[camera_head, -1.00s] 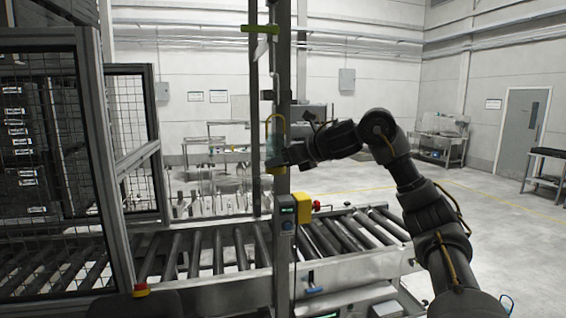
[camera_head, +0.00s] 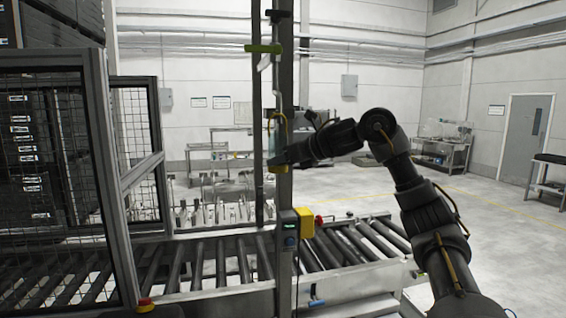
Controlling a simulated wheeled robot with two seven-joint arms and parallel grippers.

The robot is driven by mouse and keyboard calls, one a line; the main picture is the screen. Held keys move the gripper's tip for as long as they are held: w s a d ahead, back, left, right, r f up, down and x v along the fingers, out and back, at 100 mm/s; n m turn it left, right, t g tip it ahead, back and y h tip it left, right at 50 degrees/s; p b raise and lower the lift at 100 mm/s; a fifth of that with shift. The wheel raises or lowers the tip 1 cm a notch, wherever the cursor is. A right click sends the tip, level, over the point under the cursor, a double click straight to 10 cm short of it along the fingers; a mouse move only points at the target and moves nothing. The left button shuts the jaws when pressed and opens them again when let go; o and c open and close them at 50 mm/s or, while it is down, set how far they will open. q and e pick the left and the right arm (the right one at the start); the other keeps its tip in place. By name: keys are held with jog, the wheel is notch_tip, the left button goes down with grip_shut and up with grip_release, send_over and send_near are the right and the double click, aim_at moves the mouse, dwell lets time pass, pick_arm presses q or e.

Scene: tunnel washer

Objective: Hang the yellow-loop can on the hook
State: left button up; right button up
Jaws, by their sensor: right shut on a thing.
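The yellow-loop can (camera_head: 277,138) is a pale bluish, see-through-looking body under a thin yellow loop, with a yellow base. It appears upright in front of the grey post (camera_head: 285,190). My right gripper (camera_head: 279,161) is shut on the can at its lower part; its fingers are small and dark here. The loop stands free above the gripper, below a yellow-green bar (camera_head: 263,48) on the post. A black piece (camera_head: 278,15) sits higher up. I cannot tell which of these is the hook. My left gripper is not in view.
A roller conveyor (camera_head: 215,290) runs across below the can. A mesh guard door (camera_head: 50,190) stands at left. Open floor (camera_head: 490,230) lies at right.

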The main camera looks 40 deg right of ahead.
jog(key=shift+r+p, duration=0.75)
jog(key=shift+r, duration=0.5)
jog(key=shift+w+d+f, duration=0.1)
jog(key=shift+w+d, duration=0.2)
jog(key=shift+w, duration=0.25)
jog(key=shift+w+d, duration=0.25)
jog(key=shift+w, duration=0.3)
jog(key=shift+w+d+f, duration=0.35)
jog(key=shift+w+f, duration=0.15)
jog(key=shift+f, duration=0.1)
jog(key=shift+f, duration=0.1)
jog(key=o, duration=1.1)
jog(key=shift+c, duration=0.2)
